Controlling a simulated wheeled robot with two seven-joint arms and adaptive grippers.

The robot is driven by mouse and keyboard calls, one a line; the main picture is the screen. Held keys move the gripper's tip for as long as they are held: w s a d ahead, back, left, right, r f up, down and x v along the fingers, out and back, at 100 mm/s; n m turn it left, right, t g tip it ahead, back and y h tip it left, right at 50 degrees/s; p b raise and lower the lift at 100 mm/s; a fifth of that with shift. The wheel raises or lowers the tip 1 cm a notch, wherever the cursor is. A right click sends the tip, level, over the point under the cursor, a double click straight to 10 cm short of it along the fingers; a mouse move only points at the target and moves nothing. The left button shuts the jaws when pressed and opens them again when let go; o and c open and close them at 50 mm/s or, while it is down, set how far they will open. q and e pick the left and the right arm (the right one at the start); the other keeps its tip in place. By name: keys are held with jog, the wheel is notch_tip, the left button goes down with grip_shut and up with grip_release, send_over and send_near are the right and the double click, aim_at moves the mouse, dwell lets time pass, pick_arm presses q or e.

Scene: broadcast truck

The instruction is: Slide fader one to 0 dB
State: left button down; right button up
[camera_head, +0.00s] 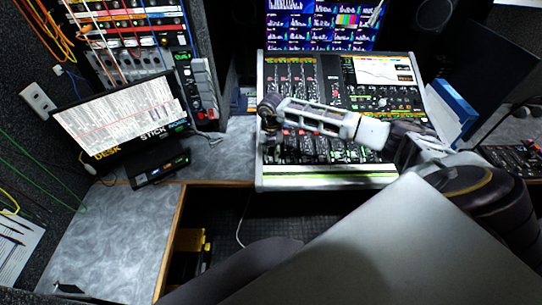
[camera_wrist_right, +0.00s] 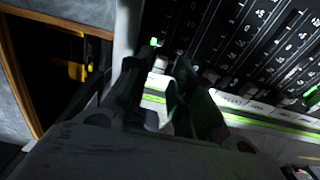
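The mixing console (camera_head: 330,183) stands on the desk in the head view, with a row of faders along its front part. My right gripper (camera_head: 269,112) reaches over the console from the right, its tips near the console's left edge. In the right wrist view, the right gripper (camera_wrist_right: 158,72) has its two dark fingers apart. A pale fader cap (camera_wrist_right: 160,64), the leftmost one showing, appears between the fingertips, below a green light. I cannot tell whether a finger touches it. My left gripper is not in view.
More fader caps (camera_wrist_right: 210,77) stand close to the right of the fingers. A laptop-like screen (camera_head: 120,118) stands on the grey desk at left. A blue binder (camera_head: 455,100) is right of the console. Monitors (camera_head: 320,25) stand behind it.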

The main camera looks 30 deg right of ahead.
aim_at(271, 159)
jog(key=shift+f, duration=1.35)
grip_shut()
